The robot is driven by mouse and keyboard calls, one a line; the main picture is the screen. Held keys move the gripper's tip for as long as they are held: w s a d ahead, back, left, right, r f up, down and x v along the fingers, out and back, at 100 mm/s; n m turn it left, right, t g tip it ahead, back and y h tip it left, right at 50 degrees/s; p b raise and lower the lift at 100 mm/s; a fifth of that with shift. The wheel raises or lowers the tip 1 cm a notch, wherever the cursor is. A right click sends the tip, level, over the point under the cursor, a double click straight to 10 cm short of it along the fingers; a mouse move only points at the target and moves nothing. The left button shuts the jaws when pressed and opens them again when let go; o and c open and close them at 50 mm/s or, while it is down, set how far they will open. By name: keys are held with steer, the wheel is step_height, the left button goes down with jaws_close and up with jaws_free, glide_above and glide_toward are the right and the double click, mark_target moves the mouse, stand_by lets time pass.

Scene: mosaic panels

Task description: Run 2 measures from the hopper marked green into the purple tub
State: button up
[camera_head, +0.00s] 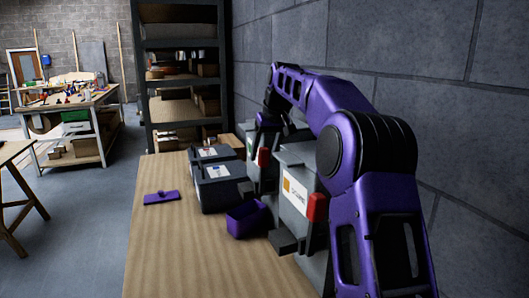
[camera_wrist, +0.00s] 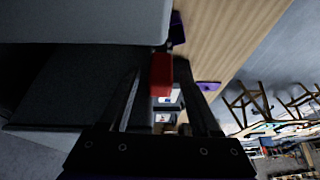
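Two grey hoppers stand along the wall. The far one has a green-marked label (camera_head: 254,148) and a red handle (camera_head: 263,157); the near hopper (camera_head: 298,180) has an orange-yellow label and its own red handle (camera_head: 317,207). The open purple tub (camera_head: 246,218) stands on the bench in front of the near hopper; its edge shows in the wrist view (camera_wrist: 177,29). My gripper (camera_head: 268,127) is at the far hopper, partly hidden by my arm. In the wrist view, its fingers (camera_wrist: 160,68) are apart, with a red handle (camera_wrist: 162,76) between them; contact is unclear.
A flat purple lid-like piece (camera_head: 162,197) lies on the bench (camera_head: 165,255). Two dark labelled boxes (camera_head: 221,186) (camera_head: 212,154) stand left of the hoppers. The bench's left front is clear. A shelf rack (camera_head: 180,75) stands behind; the block wall bounds the right.

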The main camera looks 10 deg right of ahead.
jaws_close()
stand_by(1.2)
